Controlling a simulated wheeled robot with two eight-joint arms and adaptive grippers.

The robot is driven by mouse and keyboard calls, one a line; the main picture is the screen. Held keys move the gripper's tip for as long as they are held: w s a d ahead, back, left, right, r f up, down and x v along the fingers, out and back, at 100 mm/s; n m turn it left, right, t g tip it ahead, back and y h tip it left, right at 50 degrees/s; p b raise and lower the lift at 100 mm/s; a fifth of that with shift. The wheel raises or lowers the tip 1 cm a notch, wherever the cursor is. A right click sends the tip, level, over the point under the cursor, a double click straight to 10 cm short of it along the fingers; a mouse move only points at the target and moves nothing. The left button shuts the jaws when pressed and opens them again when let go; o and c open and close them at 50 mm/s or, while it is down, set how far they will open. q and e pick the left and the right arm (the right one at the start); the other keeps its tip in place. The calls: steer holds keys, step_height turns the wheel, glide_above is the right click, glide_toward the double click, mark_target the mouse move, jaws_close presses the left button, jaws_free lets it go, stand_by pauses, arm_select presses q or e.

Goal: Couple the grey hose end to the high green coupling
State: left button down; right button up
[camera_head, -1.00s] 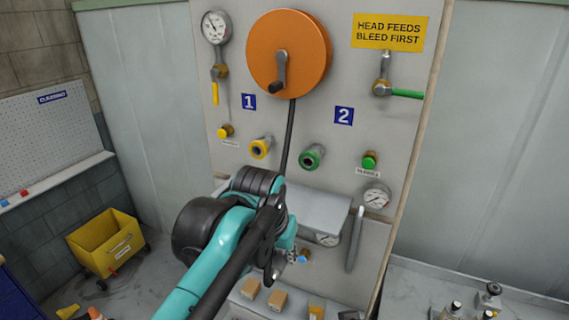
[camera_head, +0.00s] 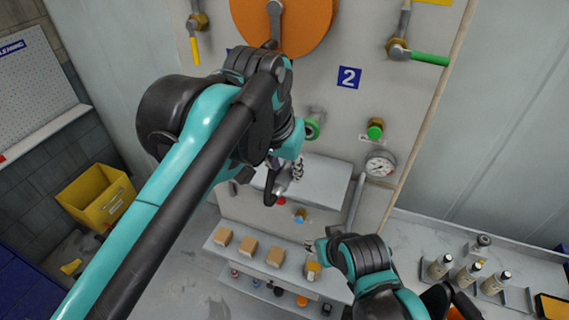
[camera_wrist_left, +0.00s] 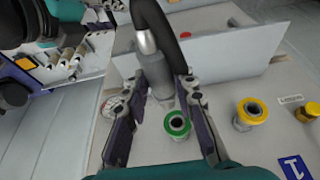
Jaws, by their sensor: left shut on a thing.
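My left gripper (camera_wrist_left: 165,125) is shut on the grey hose end (camera_wrist_left: 158,80), which sits between its fingers in the left wrist view with the black hose (camera_wrist_left: 150,22) behind it. In the head view the left gripper (camera_head: 282,182) is in front of the panel, below and left of the green coupling (camera_head: 312,128), which the wrist partly hides. The green-ringed coupling (camera_wrist_left: 177,124) shows open and empty beside the hose end in the wrist view. The two look apart; the gap's depth is unclear.
A grey box-like ledge (camera_head: 325,178) juts out below the coupling. A gauge (camera_head: 380,163) and green-capped fitting (camera_head: 375,128) are to the right. The yellow coupling (camera_wrist_left: 250,112) is beside the green one. A shelf with small boxes (camera_head: 248,245) and a bench with bottles (camera_head: 468,275) stand below.

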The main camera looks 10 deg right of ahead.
arm_select(q)
steer(key=shift+w+f, duration=0.1)
steer(key=shift+w, duration=0.05)
steer(key=shift+w+d+f, duration=0.1)
steer(key=shift+w, duration=0.75)
steer(key=shift+w+d+p, duration=0.35)
steer(key=shift+w+d, duration=1)
steer(key=shift+w, duration=0.45)
steer(key=shift+d, duration=0.1)
arm_select(e)
steer(key=shift+w+r, duration=0.4)
steer(key=shift+w, duration=0.05)
arm_select(q)
steer(key=shift+p, duration=0.45)
arm_select(e)
steer(key=shift+r, duration=0.35)
arm_select(q)
steer(key=shift+w+d+p, duration=0.3)
steer(key=shift+w+d, duration=0.4)
steer(key=shift+w, duration=0.3)
steer(key=shift+w+d+p, duration=0.25)
steer(key=shift+w+d, duration=0.4)
steer(key=shift+w, duration=0.35)
arm_select(e)
steer(key=shift+r, duration=0.55)
